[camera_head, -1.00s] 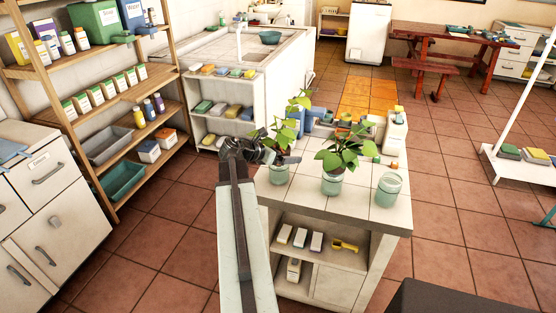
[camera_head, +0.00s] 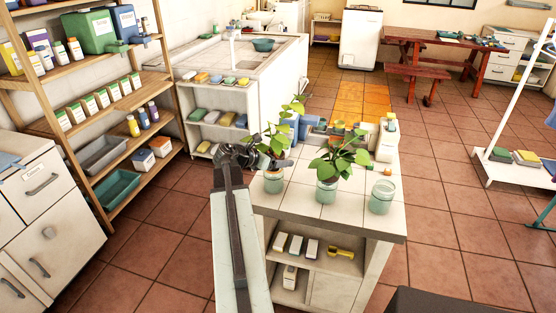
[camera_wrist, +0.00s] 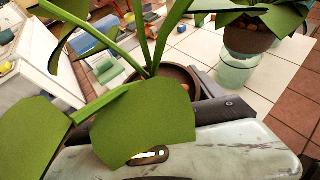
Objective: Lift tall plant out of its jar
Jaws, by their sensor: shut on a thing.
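The tall plant (camera_head: 277,138), with broad green leaves on upright stems, stands at the left of the white tiled counter (camera_head: 330,208). A pale green glass jar (camera_head: 273,182) is directly below it. My gripper (camera_head: 255,155) reaches in from the left at the plant's base. In the wrist view, the plant's dark brown pot (camera_wrist: 178,76) sits against my dark jaws, which are shut on the plant at its pot. A large leaf (camera_wrist: 145,125) covers part of the jaws and pot. Whether the pot's bottom is still inside the jar is hidden.
A second leafy plant (camera_head: 338,160) stands in its own jar (camera_head: 326,191), close on the right. An empty jar (camera_head: 382,197) is farther right. Bottles and boxes (camera_head: 350,133) crowd the counter's back. A wooden shelf (camera_head: 95,80) stands at the left.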

